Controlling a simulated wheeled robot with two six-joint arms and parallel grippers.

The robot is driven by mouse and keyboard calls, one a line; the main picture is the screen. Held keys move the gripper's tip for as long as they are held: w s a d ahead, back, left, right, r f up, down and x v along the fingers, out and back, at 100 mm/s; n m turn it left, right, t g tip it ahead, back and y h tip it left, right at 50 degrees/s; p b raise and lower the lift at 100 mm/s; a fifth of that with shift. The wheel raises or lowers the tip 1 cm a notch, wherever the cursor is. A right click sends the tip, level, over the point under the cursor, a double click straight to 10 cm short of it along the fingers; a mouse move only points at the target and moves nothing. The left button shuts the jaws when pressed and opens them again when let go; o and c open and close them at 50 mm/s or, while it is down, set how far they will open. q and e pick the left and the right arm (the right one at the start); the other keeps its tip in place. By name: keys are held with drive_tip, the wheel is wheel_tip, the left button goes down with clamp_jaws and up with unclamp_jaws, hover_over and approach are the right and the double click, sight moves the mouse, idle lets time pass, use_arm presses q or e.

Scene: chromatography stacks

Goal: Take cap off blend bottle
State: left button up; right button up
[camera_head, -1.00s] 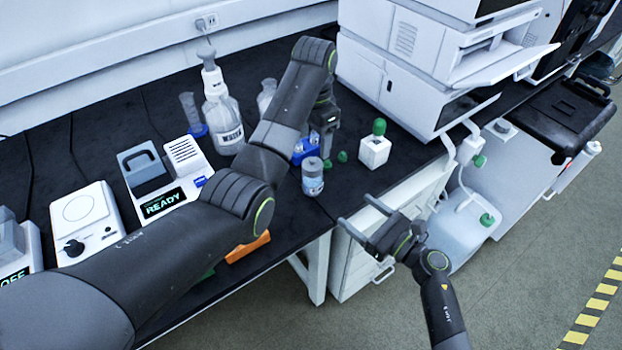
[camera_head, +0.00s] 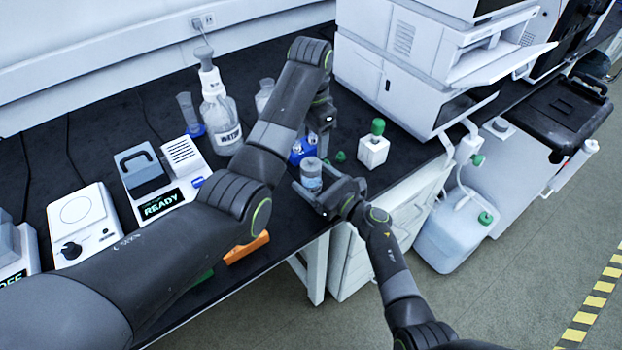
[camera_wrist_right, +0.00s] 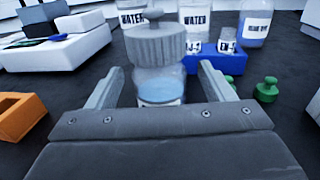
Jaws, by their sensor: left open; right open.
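The blend bottle appears to be the small clear bottle (camera_head: 311,181) with light blue liquid and a ribbed grey cap (camera_wrist_right: 155,43). It stands upright near the front edge of the bench, its cap on. My right gripper (camera_wrist_right: 160,74) is open, with one finger on each side of the bottle body below the cap. I cannot tell whether the fingers touch it; the gripper hides the bottle's base in the wrist view.
Small green caps (camera_wrist_right: 266,90) lie right of the bottle. A white square bottle with a green cap (camera_head: 374,150) stands farther right. A wash bottle (camera_head: 220,112) stands behind. An orange block (camera_head: 246,248) lies at the front edge. White instruments line the bench's left.

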drive_tip(key=shift+c, duration=0.2)
drive_tip(key=c, duration=1.2)
drive_tip(key=o, duration=1.2)
drive_tip(key=shift+o, duration=0.2)
